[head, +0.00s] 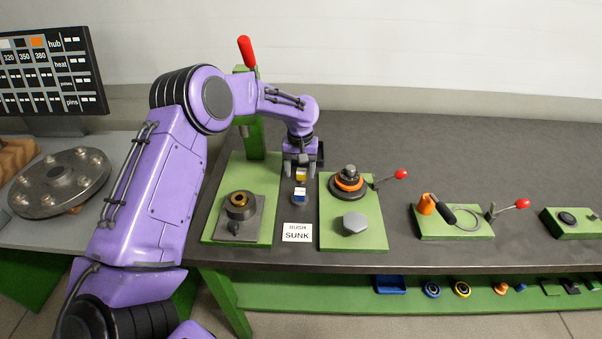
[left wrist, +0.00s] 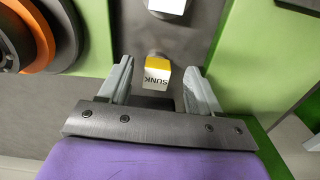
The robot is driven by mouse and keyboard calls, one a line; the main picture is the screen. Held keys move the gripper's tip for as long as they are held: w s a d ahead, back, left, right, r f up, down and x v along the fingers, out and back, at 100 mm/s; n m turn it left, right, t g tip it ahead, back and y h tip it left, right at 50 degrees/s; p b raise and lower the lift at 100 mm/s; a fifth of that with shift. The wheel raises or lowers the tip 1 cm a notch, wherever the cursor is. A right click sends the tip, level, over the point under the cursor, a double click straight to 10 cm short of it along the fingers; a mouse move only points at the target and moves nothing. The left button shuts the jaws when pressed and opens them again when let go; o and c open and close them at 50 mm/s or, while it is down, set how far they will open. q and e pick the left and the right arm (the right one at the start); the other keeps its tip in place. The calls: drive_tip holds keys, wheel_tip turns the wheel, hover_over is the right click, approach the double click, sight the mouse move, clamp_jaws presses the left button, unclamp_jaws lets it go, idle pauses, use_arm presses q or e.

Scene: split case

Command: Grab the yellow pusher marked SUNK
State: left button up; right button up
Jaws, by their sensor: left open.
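The yellow pusher (left wrist: 157,72) has a yellow top and a white face marked SUNK. It stands between the two fingers of my open left gripper (left wrist: 160,82), with a gap on each side in the left wrist view. In the head view the yellow pusher (head: 300,176) shows just below my left gripper (head: 301,164). A second pusher (head: 299,194), white with blue, stands in front of it; its white part (left wrist: 167,7) is at the top edge of the left wrist view. A card (head: 297,232) reading BUSH SUNK lies nearer the table's front edge. My right gripper is not in view.
A green plate with a bushing block (head: 239,208) is on the left. A green plate with an orange-ringed stack (head: 347,184) and a grey hexagonal piece (head: 355,222) is on the right. The table's back is clear.

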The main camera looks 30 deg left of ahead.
use_arm(q)
drive_tip(key=shift+w+f, duration=0.3)
drive_tip(key=shift+f, duration=0.35)
drive_tip(key=shift+w+f, duration=0.3)
drive_tip(key=shift+f, duration=0.3)
drive_tip(key=shift+s+r, duration=0.25)
drive_tip(key=shift+s, duration=0.1)
drive_tip(key=shift+s+r, duration=0.1)
drive_tip(key=c, duration=0.4)
clamp_jaws()
